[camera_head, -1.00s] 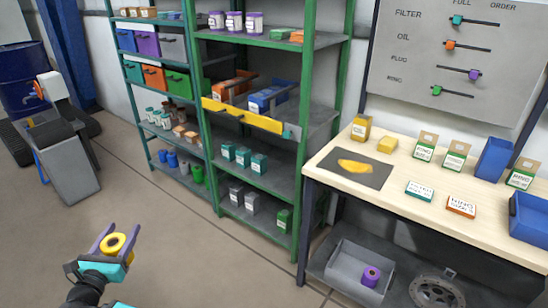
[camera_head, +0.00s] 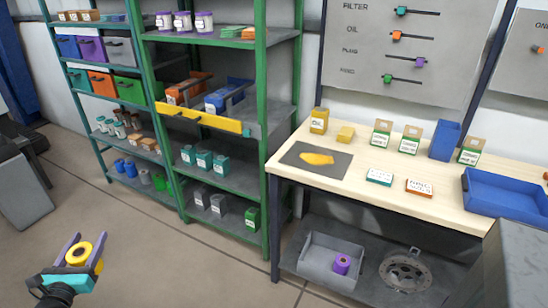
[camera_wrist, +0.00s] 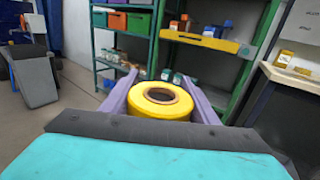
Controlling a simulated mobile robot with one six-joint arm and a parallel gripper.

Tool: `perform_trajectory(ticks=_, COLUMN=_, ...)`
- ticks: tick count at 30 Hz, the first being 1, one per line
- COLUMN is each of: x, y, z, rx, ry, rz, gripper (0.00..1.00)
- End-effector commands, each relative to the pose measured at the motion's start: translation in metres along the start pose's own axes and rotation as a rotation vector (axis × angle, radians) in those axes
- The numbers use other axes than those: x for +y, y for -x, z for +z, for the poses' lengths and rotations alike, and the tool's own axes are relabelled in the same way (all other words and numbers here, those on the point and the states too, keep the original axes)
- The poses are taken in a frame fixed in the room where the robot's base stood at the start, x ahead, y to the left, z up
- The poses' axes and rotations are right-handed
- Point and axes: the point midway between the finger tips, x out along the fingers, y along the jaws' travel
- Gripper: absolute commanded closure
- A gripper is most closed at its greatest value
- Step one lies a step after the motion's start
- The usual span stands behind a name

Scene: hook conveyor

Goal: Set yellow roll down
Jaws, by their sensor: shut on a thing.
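The yellow roll (camera_head: 78,250) is a short ring with a dark hollow core. My gripper (camera_head: 78,246) is shut on it at the lower left of the head view, well in front of the shelves. In the wrist view the yellow roll (camera_wrist: 160,101) sits between the two purple fingers of my gripper (camera_wrist: 162,92), with its open top facing up. It is held above the floor and touches no shelf or table.
Green shelving (camera_head: 269,140) with bins and boxes stands behind, with a yellow-edged tray (camera_head: 200,123) at mid height. A workbench (camera_head: 400,205) at right holds a grey mat (camera_head: 295,165), boxes and a blue tray (camera_head: 510,198). A grey bin (camera_head: 318,270) sits below. The floor before the shelves is clear.

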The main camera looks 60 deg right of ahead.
Motion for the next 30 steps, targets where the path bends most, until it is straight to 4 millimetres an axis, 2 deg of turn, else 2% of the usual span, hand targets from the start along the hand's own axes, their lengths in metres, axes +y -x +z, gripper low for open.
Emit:
perform_trajectory(ticks=8, x=-0.049, y=-0.062, z=0.011, rx=0.001, ry=-0.003, rz=-0.113, gripper=0.73)
perform_trajectory(ticks=17, x=-0.115, y=-0.124, z=0.022, rx=0.004, ry=-0.002, rz=-0.24, gripper=0.73)
perform_trajectory(ticks=30, x=-0.227, y=-0.199, z=0.038, rx=0.006, ry=-0.004, rz=-0.427, gripper=0.73)
